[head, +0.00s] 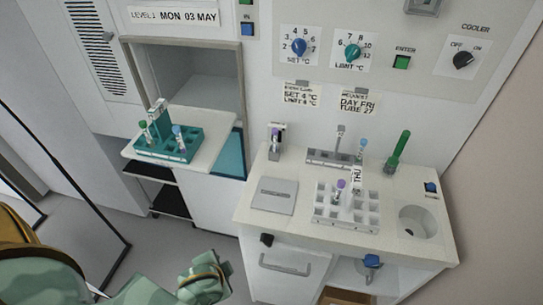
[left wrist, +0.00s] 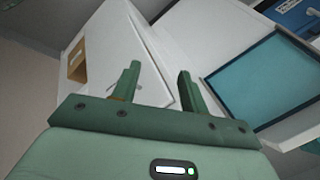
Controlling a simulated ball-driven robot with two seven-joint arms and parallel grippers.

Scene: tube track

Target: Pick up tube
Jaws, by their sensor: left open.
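Several tubes stand upright in the head view. A green-capped tube (head: 143,127) and a blue-capped tube (head: 178,132) are in the teal rack (head: 190,150) on the pulled-out shelf. A purple-capped tube (head: 341,186) is in the white rack (head: 330,215) on the counter. Another purple-capped tube (head: 275,134) stands at the counter's back left, and a blue-capped tube (head: 363,144) behind the white rack. My left gripper (left wrist: 157,84) is open and empty in the left wrist view, away from the tubes. My right gripper is out of view.
The counter (head: 262,222) has a grey flat plate (head: 273,196), a round hole (head: 417,221) and a tall green object (head: 398,150). Control knobs and a "DAY FRI TUBE 27" note (head: 358,102) are on the wall above. Floor is clear left of the counter.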

